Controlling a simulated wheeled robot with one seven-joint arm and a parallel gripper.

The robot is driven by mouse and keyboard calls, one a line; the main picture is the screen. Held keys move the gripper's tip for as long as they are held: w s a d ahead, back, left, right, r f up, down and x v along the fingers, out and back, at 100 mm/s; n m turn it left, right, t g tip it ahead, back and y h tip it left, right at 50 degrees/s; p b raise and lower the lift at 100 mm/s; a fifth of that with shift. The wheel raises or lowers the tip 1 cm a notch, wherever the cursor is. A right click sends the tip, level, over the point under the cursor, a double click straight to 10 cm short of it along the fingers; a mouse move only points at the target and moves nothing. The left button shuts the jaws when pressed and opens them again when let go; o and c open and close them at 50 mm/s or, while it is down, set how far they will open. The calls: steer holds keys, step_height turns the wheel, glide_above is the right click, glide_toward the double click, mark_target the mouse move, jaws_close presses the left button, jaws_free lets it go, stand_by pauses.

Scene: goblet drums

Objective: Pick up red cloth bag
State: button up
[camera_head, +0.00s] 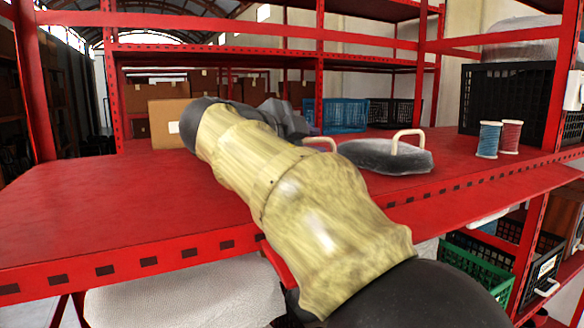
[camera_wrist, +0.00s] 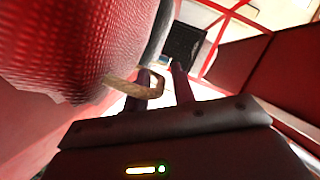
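The red cloth bag (camera_wrist: 75,45), with a woven-looking surface, fills the left of the wrist view. Its tan looped handle (camera_wrist: 125,88) reaches across to my gripper (camera_wrist: 161,69). My gripper's two dark fingers are apart, with a clear gap between them. The handle's curved end overlaps the left finger and shows at the gap; I cannot tell whether it touches. In the head view my arm hides the gripper and most of the bag; a tan handle (camera_head: 320,141) shows just behind the arm.
A grey bag with a tan handle (camera_head: 388,156) lies on the red shelf (camera_head: 90,215), right of my arm. Blue and red spools (camera_head: 489,140) stand farther right, by a black crate (camera_head: 505,98). A cardboard box (camera_head: 168,122) is behind. The shelf's left part is clear.

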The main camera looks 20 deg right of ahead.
steer(key=c, duration=0.3)
steer(key=shift+s, duration=0.2)
jaws_close()
steer(key=shift+w+a, duration=0.1)
steer(key=shift+r, duration=0.15)
steer(key=shift+r, duration=0.9)
step_height(320, 180, up, 16)
steer(key=p, duration=0.4)
steer(key=shift+p, duration=0.3)
